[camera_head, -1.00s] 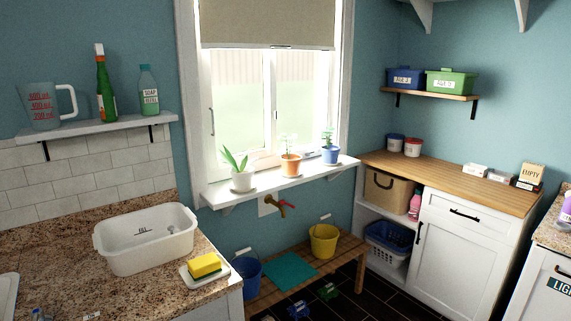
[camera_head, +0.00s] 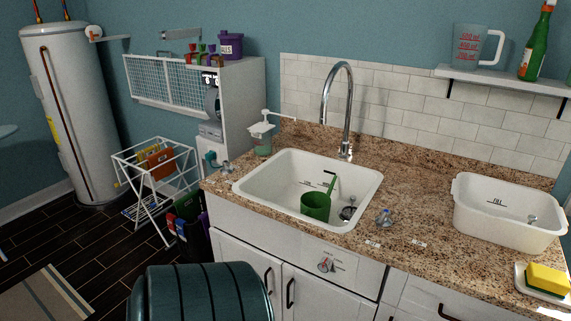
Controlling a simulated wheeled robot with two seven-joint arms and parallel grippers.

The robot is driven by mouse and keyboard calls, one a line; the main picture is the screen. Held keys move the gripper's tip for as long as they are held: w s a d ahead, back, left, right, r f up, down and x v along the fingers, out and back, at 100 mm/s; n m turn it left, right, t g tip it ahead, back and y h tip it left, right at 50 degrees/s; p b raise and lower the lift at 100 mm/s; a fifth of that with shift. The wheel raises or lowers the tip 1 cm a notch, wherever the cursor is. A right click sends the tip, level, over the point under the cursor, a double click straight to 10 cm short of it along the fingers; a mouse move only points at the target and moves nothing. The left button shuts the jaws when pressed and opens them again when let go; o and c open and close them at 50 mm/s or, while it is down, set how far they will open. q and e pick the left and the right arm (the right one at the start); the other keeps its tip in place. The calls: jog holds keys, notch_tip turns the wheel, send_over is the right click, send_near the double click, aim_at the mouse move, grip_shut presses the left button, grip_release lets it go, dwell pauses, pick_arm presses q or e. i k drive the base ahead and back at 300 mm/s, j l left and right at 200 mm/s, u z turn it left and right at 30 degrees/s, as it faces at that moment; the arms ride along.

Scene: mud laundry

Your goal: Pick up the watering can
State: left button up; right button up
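A green cup-like vessel (camera_head: 316,204) with a long upright handle or spout stands in the white sink basin (camera_head: 282,213). I cannot tell whether it is the watering can. No other watering can is clearly recognisable in the head view. Neither of my grippers is in view.
A tall chrome faucet (camera_head: 339,110) rises behind the sink. A white tub (camera_head: 508,222) and a yellow sponge (camera_head: 547,277) stand on the granite counter (camera_head: 400,210) at right. A dark teal ribbed object (camera_head: 200,295) stands before the cabinet. A white drying rack (camera_head: 155,180) is at left.

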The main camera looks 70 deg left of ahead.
aim_at(315, 205)
jog(key=u, duration=1.95)
jog(key=i+j+z, duration=0.45)
jog(key=j, duration=1.6)
jog(key=k+j+z, duration=0.1)
jog(key=j+z, duration=0.35)
jog(key=j, duration=1.55)
